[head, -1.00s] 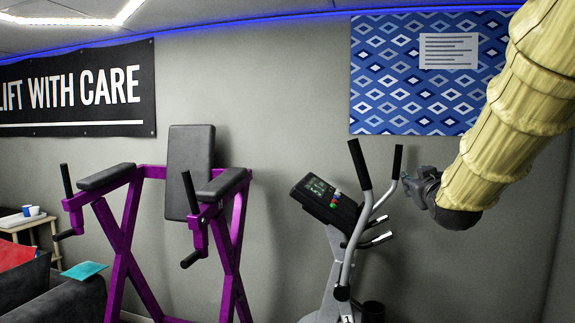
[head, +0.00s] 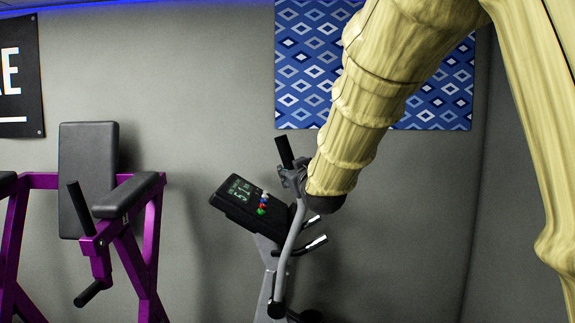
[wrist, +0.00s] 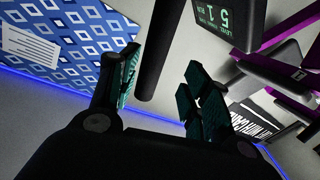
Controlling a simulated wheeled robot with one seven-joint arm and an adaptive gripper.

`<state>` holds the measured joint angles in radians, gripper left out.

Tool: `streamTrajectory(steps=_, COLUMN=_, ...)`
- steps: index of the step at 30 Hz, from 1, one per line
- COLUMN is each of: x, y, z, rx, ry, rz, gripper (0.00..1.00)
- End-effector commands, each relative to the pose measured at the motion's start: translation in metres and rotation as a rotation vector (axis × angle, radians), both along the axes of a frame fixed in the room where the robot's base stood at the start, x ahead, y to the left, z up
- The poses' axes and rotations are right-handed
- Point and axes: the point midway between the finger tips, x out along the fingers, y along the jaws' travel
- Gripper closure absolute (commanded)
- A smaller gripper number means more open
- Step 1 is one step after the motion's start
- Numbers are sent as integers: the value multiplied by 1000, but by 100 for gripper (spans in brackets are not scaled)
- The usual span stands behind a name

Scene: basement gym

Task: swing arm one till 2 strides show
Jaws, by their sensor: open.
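The exercise machine has a tilted black console (head: 240,208) with a small screen and coloured buttons. Its digits look like 5 and 1, also in the wrist view's console (wrist: 222,18); I cannot clearly read the smaller text. One swing arm (head: 287,250) is a grey curved pole with a black grip (head: 284,152). My gripper (head: 292,178) is at that grip's lower part in the head view. In the wrist view my gripper (wrist: 160,75) is open, and the black grip (wrist: 156,45) lies between its fingers, with gaps visible. The other swing arm's upper part is hidden, apparently behind my arm.
A purple-framed bench station (head: 110,235) with black pads stands to the left. Short grey bars (head: 314,245) stick out beside the console. A blue patterned panel (head: 300,70) hangs on the grey wall behind. Wall space between the station and machine is clear.

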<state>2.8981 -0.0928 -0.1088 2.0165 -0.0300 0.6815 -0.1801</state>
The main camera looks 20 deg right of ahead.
Motion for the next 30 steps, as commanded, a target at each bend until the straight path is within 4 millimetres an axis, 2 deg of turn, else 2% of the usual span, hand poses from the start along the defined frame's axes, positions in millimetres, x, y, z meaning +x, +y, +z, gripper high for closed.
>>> streamTrajectory(steps=6, x=23, y=-11, z=3, rx=0, ry=1, rz=-11, gripper=52)
streamTrajectory(steps=21, x=82, y=-15, z=2, rx=0, ry=1, rz=-10, gripper=52)
streamTrajectory(steps=30, x=96, y=-15, z=0, rx=0, ry=0, rz=-9, gripper=52)
